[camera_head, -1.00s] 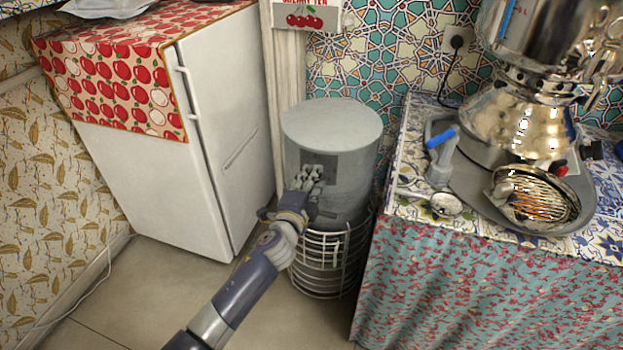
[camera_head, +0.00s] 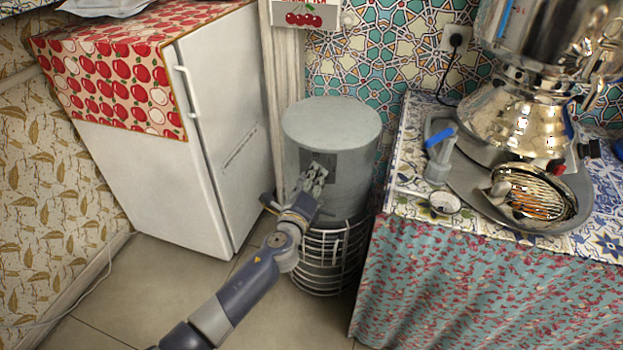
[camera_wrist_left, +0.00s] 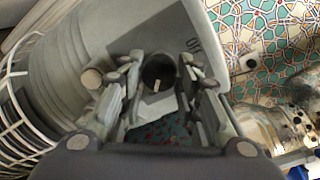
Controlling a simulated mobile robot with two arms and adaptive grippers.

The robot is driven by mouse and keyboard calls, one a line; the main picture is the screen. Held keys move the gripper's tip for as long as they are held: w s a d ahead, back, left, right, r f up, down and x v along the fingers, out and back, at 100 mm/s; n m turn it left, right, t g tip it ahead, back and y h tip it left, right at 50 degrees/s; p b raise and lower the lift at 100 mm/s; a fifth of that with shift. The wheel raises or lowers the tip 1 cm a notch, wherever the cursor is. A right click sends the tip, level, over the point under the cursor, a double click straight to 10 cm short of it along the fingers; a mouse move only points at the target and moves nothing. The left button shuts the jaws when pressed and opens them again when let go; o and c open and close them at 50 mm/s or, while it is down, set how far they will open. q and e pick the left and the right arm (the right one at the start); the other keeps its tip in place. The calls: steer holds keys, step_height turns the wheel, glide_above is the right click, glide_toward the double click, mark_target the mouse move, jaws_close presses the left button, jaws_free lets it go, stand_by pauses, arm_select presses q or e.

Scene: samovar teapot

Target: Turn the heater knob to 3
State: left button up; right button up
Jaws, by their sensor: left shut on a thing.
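The heater (camera_head: 332,120) is a grey upright cylinder between the white fridge and the table, with a darker panel on its front. My left gripper (camera_head: 315,174) is at that panel. In the left wrist view the dark round heater knob (camera_wrist_left: 158,67) with a light pointer mark sits between the fingers of my left gripper (camera_wrist_left: 157,82), which are closed on its sides. The panel's marking "OF" (camera_wrist_left: 196,47) shows beside the knob, and the other markings are hidden or too small to read. My right gripper is not in view.
A white wire guard (camera_head: 330,262) surrounds the heater's lower part. The white fridge (camera_head: 215,120) stands at left. The table with a floral cloth (camera_head: 470,290) stands close at right, carrying a samovar (camera_head: 520,110) on a tray. Tiled floor is clear in front.

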arm_select(q)
steer(key=shift+f+m, duration=0.1)
steer(key=shift+m, duration=0.2)
steer(key=o, duration=1.1)
steer(key=shift+c, duration=0.2)
steer(key=v, duration=1.2)
steer(key=shift+c, duration=0.3)
